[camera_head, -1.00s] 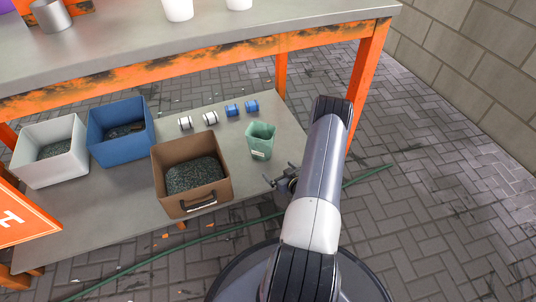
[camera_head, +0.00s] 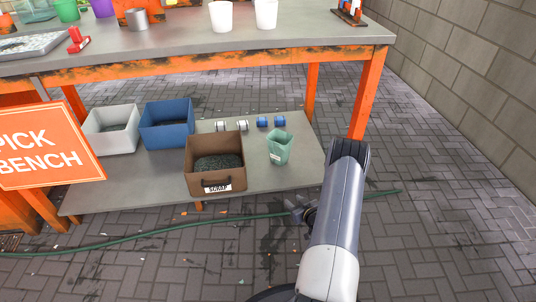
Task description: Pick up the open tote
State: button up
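Several open-topped bins stand on the bench's lower shelf (camera_head: 130,185); I cannot tell for sure which one is the open tote. A brown bin (camera_head: 216,178) with a front handle and a "SCRAP" label holds dark granules. Left of it are a blue bin (camera_head: 167,136) and a light grey bin (camera_head: 108,142), with dark contents. My gripper (camera_head: 296,206) is small in view, in front of the shelf's right part, apart from all bins. Its fingers look spread and empty.
Two white and two blue small cylinders (camera_head: 263,122) lie behind the green container. The orange-framed bench top (camera_head: 180,45) overhangs the shelf. An orange "PICK BENCH" sign (camera_head: 45,145) stands at left. A green hose (camera_head: 130,239) crosses the floor. Paving at right is clear.

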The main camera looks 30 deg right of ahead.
aim_at(280, 142)
jog(key=l+u, duration=0.55)
jog(key=u, duration=0.15)
jog(key=l+u, duration=0.3)
jog(key=l, duration=1.85)
jog(key=i, duration=0.35)
